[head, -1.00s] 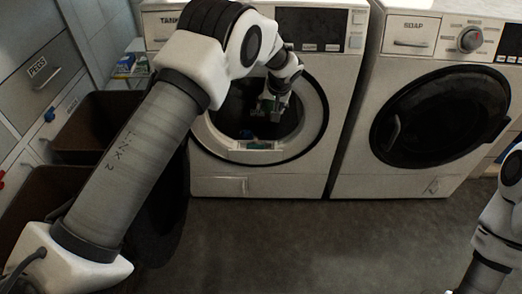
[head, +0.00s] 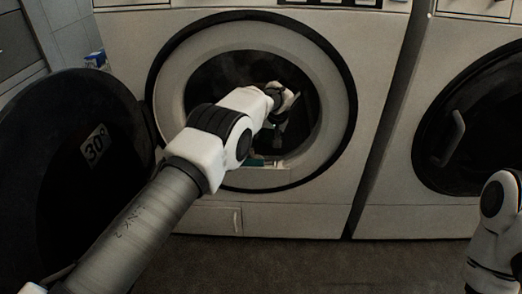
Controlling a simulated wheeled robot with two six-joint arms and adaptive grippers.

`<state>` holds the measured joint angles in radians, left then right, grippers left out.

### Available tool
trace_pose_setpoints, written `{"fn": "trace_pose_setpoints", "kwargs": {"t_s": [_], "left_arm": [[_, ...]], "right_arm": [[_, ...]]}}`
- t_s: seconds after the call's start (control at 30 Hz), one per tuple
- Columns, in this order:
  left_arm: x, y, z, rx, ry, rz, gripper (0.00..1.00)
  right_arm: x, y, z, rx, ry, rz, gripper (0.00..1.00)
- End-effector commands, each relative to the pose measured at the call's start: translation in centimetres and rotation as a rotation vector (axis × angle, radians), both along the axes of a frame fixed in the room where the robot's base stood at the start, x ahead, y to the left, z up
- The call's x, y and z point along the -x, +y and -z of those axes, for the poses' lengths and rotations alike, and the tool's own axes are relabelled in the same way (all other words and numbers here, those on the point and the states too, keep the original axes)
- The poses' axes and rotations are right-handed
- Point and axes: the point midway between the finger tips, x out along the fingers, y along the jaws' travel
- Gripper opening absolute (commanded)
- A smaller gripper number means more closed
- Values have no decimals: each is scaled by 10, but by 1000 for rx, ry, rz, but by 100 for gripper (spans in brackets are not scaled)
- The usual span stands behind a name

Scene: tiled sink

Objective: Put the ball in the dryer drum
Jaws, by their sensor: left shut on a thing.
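The dryer (head: 190,222) stands ahead with its round door (head: 70,180) swung open to the left. Its dark drum (head: 215,78) is seen through the round opening. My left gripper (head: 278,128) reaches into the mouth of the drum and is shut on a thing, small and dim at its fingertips. I take it for the ball, but the fingers and shadow hide its shape. My right arm shows at the right edge, with its gripper out of view.
A second machine (head: 390,218) with a shut round door (head: 475,120) stands at the right. A pale, partly green strip (head: 262,162) lies at the lower rim of the dryer opening. Bare dark floor (head: 320,265) lies in front.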

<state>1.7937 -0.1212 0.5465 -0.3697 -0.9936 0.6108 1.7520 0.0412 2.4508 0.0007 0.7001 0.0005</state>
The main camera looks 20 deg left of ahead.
Motion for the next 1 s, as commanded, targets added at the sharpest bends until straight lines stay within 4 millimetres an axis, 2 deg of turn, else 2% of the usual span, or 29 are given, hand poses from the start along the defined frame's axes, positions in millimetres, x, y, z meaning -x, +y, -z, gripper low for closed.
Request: {"fn": "trace_pose_setpoints", "kwargs": {"t_s": [0.03, 0.17, 0.33, 0.73, 0.77, 0.8, 1.0], "left_arm": [[0, 0, 18, 0, 1, 1, 20], [0, 0, 37, -1, 1, 0, 20], [0, 0, 71, 1, 2, 0, 20], [0, 0, 75, 0, 1, 0, 20], [0, 0, 74, 0, 1, 0, 72], [0, 0, 74, 0, 1, 0, 86], [0, 0, 74, 0, 1, 0, 86]], "right_arm": [[0, 0, 12, 0, 0, 1, 86], [-1, 0, 22, 0, -2, 4, 86], [-2, -1, 41, 1, -5, 8, 86], [-2, -1, 41, 1, -6, 9, 86], [-2, -1, 40, 1, -6, 9, 86], [-2, -1, 40, 1, -6, 9, 86], [-2, -1, 40, 1, -6, 8, 86]]}}
